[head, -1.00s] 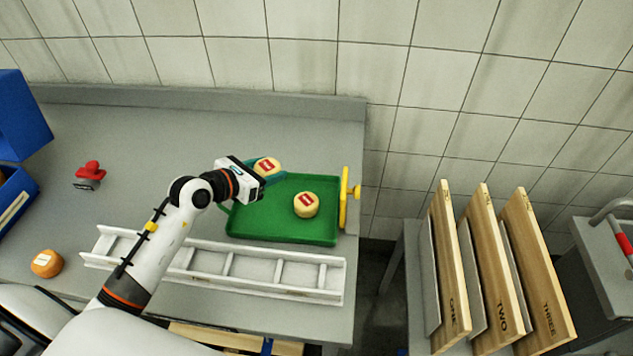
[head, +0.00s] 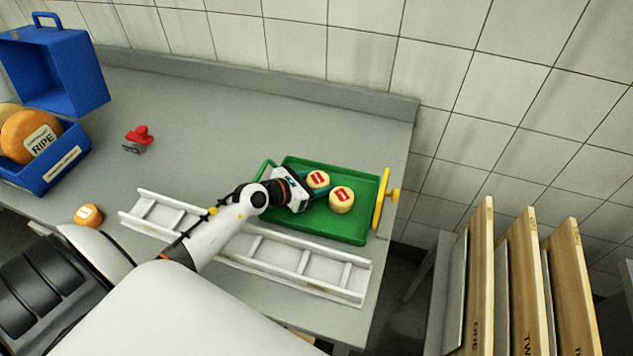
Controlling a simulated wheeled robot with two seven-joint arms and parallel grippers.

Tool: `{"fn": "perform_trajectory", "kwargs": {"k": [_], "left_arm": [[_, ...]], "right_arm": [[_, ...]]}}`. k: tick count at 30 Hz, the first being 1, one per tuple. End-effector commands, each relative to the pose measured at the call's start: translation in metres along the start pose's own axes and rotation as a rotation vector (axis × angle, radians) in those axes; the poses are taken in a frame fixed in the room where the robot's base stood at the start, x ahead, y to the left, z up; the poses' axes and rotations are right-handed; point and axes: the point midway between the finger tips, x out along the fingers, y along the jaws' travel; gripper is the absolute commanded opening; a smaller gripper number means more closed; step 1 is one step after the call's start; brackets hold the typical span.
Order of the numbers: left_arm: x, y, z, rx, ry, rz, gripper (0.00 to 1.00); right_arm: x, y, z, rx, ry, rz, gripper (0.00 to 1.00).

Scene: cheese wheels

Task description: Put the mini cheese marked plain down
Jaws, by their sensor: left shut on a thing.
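My left gripper (head: 318,188) reaches over the green tray (head: 345,230) and is shut on a small pale-yellow cheese (head: 318,179) with a red label. The label's words are too small to read. A second pale-yellow mini cheese with a red label (head: 341,200) sits in the tray, just right of the held one. I cannot tell whether the held cheese touches the tray floor. An orange mini cheese with a pale label (head: 88,215) sits on the counter at the left. My right gripper is not in view.
A white divided rack (head: 280,252) lies along the counter's front. A blue crate (head: 62,172) holds a large wheel marked RIPE (head: 30,135). A red-handled tool (head: 138,138) stands on the counter (head: 220,120), whose back is clear. Wooden boards (head: 520,270) stand at right.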

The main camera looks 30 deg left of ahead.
Motion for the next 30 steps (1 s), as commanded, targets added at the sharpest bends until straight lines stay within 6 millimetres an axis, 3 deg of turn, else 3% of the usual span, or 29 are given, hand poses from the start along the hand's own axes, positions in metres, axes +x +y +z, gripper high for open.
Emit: {"fn": "perform_trajectory", "kwargs": {"k": [8, 9, 10, 21, 26, 30], "left_arm": [[0.001, 0.000, 0.002, 0.000, 0.001, 0.000, 0.25], [0.001, 0.000, 0.002, 0.000, 0.001, 0.000, 0.59], [0.001, 0.000, 0.002, 0.000, 0.001, 0.000, 0.63], [-0.003, 0.000, -0.001, 0.000, -0.001, 0.000, 0.63], [-0.029, 0.000, 0.001, 0.003, -0.002, 0.001, 0.63], [-0.060, 0.001, 0.002, 0.003, -0.004, 0.002, 0.63]], "right_arm": [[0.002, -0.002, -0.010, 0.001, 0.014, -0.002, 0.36], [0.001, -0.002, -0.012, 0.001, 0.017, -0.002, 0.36], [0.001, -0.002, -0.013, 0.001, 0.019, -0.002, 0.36], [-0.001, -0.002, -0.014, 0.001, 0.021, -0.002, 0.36], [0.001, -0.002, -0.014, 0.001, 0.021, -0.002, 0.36], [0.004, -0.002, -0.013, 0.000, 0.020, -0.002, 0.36]]}}
